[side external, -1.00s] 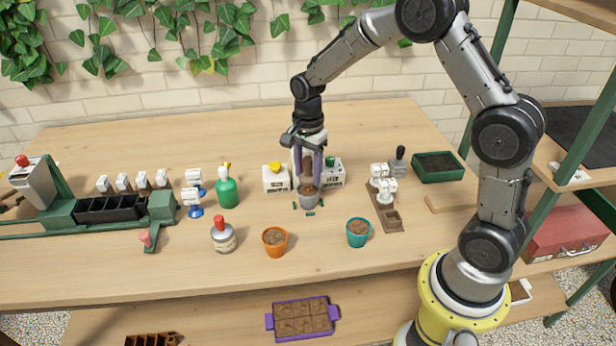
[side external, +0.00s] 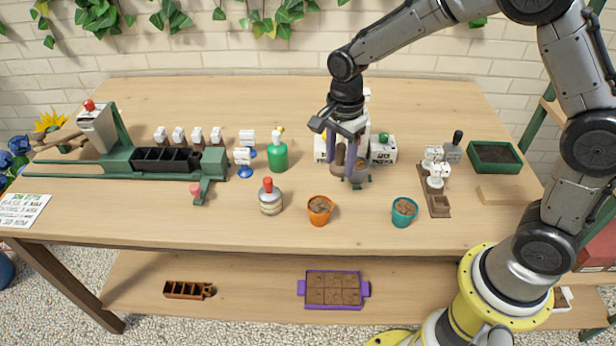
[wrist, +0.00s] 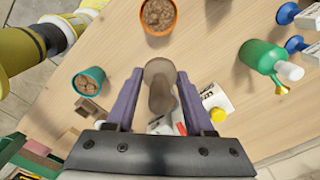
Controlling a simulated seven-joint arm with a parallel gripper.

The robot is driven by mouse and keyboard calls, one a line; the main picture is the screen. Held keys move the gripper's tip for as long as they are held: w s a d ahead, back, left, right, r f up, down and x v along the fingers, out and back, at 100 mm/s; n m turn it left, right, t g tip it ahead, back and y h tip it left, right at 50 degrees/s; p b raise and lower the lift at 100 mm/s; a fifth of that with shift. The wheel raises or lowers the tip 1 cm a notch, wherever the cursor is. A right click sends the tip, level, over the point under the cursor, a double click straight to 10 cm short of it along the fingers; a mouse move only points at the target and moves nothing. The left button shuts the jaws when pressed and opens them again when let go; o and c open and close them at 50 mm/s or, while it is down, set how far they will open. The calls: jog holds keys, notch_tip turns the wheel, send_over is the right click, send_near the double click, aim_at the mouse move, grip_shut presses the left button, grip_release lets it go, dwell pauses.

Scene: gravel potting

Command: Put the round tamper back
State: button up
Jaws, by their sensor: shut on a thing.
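My gripper (side external: 347,165) is shut on a brown, round-ended thing (wrist: 159,85), which looks like the round tamper. In the wrist view it lies between the two purple fingers, a wide round part and a narrower part showing. In the side view the brown thing (side external: 339,153) is partly covered by the fingers. The round tamper's resting place cannot be made out.
White boxes flank the gripper, one with a green knob (side external: 383,149). An orange pot (side external: 320,209) and teal pot (side external: 404,211) stand in front. A brown rack (side external: 439,205) and green tray (side external: 495,157) are right. A green bottle (side external: 278,157) is left. The table's front strip is clear.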

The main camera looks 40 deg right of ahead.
jog(key=w+f, duration=0.2)
jog(key=w, duration=0.2)
send_over(308, 185)
jog(key=f, duration=0.5)
jog(key=shift+s+a+f, duration=0.1)
jog(key=shift+s+f, duration=0.05)
jog(key=shift+s, duration=0.1)
jog(key=shift+w+f, duration=0.2)
jog(key=shift+f, duration=1.55)
jog(key=shift+f, duration=0.1)
jog(key=o, duration=1.1)
